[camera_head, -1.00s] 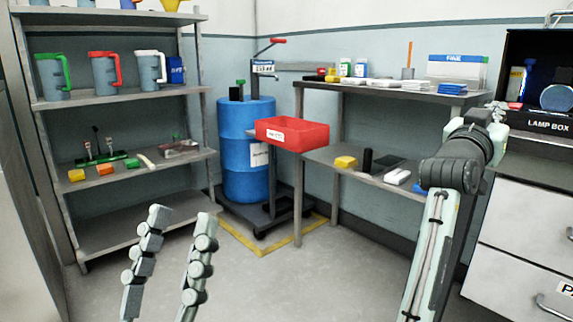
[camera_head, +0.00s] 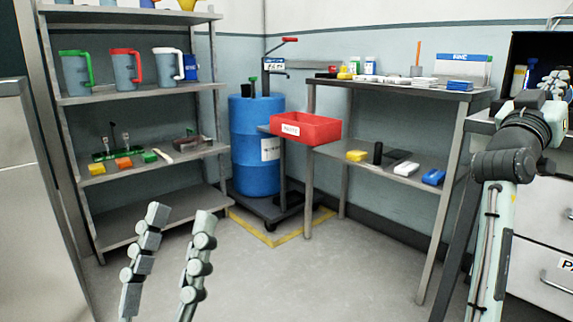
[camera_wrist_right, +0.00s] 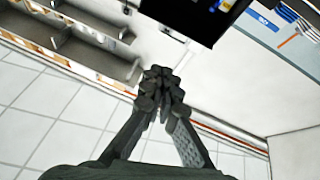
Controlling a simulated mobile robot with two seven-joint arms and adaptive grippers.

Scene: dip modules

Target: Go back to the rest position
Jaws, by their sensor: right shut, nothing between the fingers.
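My left gripper (camera_head: 181,214) stands low in the head view with its two fingers apart and nothing between them. It is in front of the shelf and well above the floor's open area. My right arm comes up at the right side of the head view beside the drawer cabinet. In the right wrist view my right gripper (camera_wrist_right: 163,80) has its fingertips together, with no object held. A dark box-shaped thing (camera_wrist_right: 195,15) is seen beyond it.
A grey shelf (camera_head: 160,221) with mugs stands at the left. A blue barrel (camera_head: 252,170) and a red bin (camera_head: 325,132) are in the corner. A grey table (camera_head: 440,93) with bottles and boxes stands right of them, beside white drawers (camera_head: 540,262). The middle floor is clear.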

